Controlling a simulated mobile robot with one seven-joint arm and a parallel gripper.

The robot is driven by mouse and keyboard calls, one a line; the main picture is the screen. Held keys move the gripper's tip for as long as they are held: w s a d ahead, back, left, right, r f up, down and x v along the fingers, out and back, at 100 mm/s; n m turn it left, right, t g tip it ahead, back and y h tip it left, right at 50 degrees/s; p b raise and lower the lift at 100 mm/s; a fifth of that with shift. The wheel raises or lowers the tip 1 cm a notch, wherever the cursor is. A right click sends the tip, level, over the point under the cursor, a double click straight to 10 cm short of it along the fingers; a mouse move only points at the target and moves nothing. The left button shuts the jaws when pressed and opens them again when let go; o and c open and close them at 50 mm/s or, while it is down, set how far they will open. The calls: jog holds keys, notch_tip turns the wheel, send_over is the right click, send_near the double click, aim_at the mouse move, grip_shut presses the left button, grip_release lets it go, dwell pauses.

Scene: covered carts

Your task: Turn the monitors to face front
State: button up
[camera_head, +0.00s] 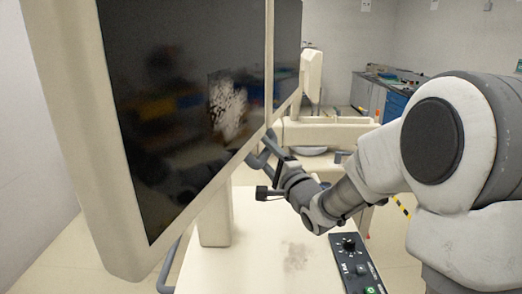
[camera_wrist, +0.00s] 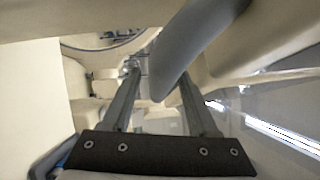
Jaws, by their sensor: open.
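A large near monitor (camera_head: 180,110) with a cream frame and dark screen fills the left of the head view, seen at a slant. A second monitor (camera_head: 286,45) stands beyond it, mostly hidden. A grey curved handle (camera_head: 256,162) shows below the frames' meeting edge. My gripper (camera_head: 280,163) is beside this handle, partly hidden. In the wrist view, my gripper (camera_wrist: 158,82) is open, and a grey curved bar (camera_wrist: 190,45), apparently the handle, crosses between its fingers. I cannot tell whether they touch it.
A cream cart top (camera_head: 265,245) lies below the monitors, with a black control panel (camera_head: 356,265) at its front right. Another grey handle (camera_head: 168,272) is at the lower left. A blue cabinet (camera_head: 394,105) stands at the back. Open floor shows at the left.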

jog(key=shift+w, duration=0.1)
dwell(0.3)
grip_shut()
jog(key=shift+r, duration=0.1)
dwell(1.2)
